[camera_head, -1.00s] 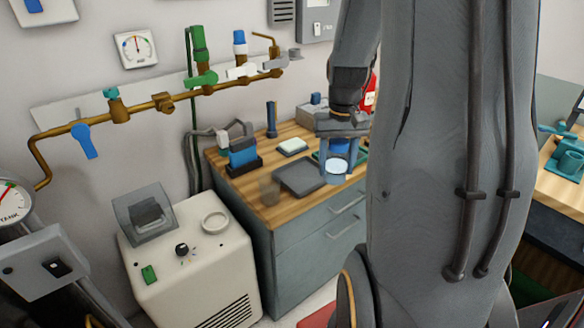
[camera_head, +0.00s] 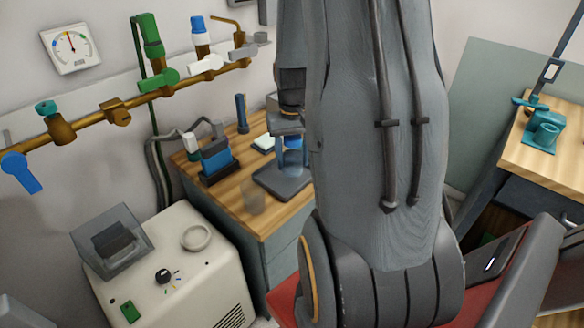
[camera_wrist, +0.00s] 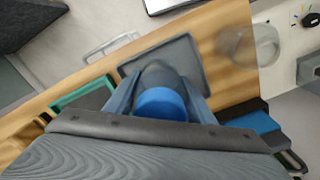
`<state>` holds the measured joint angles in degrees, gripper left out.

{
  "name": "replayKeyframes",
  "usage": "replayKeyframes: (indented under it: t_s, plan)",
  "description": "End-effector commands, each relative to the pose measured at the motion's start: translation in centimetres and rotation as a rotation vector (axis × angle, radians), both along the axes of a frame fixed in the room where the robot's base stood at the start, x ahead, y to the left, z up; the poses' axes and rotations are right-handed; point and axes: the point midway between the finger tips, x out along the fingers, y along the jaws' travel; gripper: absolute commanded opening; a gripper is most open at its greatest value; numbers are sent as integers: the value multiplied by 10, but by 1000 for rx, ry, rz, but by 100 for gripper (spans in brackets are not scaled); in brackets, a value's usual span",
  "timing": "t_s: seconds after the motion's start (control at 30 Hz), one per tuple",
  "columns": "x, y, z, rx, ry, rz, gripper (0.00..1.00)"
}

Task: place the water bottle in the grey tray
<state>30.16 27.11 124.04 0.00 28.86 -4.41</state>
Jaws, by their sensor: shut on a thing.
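My gripper (camera_head: 292,160) points down over the wooden counter and is shut on the water bottle (camera_head: 292,143), whose blue cap (camera_wrist: 160,104) shows between the fingers in the wrist view. The bottle looks upright. The flat grey tray (camera_head: 268,180) lies under the bottle, and its rim also shows in the wrist view (camera_wrist: 194,52). The bottle's base overlaps the tray in both views; whether it touches cannot be told. My arm hides the tray's right side in the head view.
A clear glass (camera_head: 252,198) stands just left of the tray. A blue rack (camera_head: 217,160) and a dark blue upright bottle (camera_head: 242,113) stand farther back. A green-rimmed tray (camera_wrist: 82,95) lies beside the grey one. A white machine (camera_head: 170,270) stands in front.

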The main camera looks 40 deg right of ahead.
Motion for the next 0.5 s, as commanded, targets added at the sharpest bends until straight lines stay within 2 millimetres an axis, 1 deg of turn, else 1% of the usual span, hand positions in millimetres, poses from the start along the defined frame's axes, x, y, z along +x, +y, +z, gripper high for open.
replayKeyframes:
  t_s: [0.2, 0.3, 0.5]
  plan:
    - [-1, 1, -28, 2, 4, 0, 20]
    - [-1, 1, -37, 1, 2, 0, 20]
    - [0, 0, -40, 0, -1, 0, 20]
